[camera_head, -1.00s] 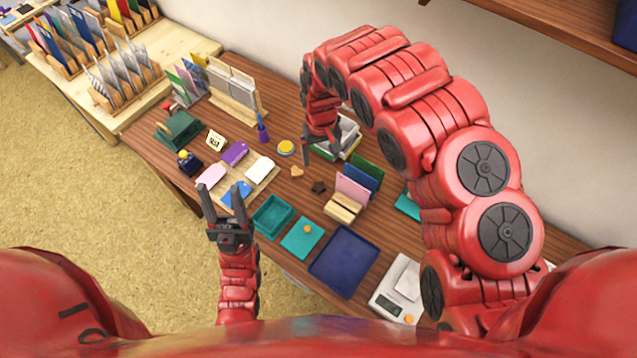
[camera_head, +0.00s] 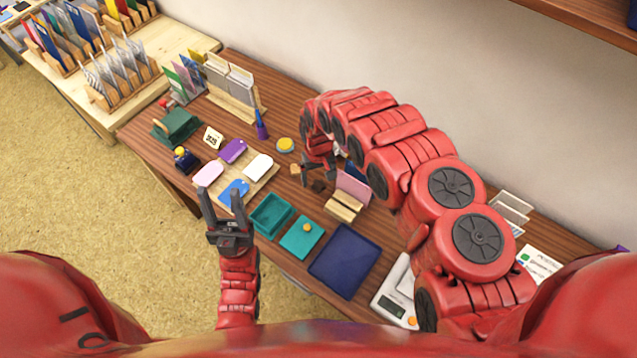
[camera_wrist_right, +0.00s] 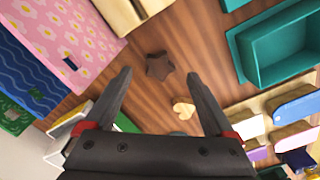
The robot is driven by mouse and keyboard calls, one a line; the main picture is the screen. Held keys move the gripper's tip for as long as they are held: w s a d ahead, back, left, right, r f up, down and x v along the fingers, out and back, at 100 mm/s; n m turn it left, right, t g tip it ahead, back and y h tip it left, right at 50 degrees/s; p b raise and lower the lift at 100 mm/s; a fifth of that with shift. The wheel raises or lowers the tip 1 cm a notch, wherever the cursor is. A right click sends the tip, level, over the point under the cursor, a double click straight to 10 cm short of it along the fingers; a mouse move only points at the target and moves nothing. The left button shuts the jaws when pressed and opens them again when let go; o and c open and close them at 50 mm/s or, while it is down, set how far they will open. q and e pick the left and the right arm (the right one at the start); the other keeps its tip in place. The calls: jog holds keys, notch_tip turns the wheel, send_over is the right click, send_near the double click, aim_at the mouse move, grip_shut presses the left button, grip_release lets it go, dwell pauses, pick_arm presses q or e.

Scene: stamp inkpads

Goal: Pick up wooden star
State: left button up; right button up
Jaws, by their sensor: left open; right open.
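The dark brown wooden star (camera_head: 318,186) lies flat on the table; it also shows in the right wrist view (camera_wrist_right: 159,66). My right gripper (camera_head: 318,176) is open and empty above the table, close to the star. In the right wrist view, the star appears between and slightly beyond the tips of my right gripper (camera_wrist_right: 158,78). A light wooden heart (camera_wrist_right: 183,107) lies beside the star, also between the fingers. My left gripper (camera_head: 220,191) is open and empty at the table's front edge, near the blue tag.
A wooden holder (camera_head: 343,207) with pink and blue cards stands right of the star. A teal tray (camera_head: 253,215) and a navy tray (camera_head: 345,262) lie toward the front. A wooden board (camera_head: 262,178) with coloured tags is to the left. Bare wood surrounds the star.

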aim_at(319, 185)
jog(key=shift+s+a+f, duration=0.1)
jog(key=shift+f, duration=0.4)
jog(key=shift+f+p, duration=0.35)
jog(key=shift+f, duration=0.55)
grip_shut()
jog(key=shift+r, duration=0.15)
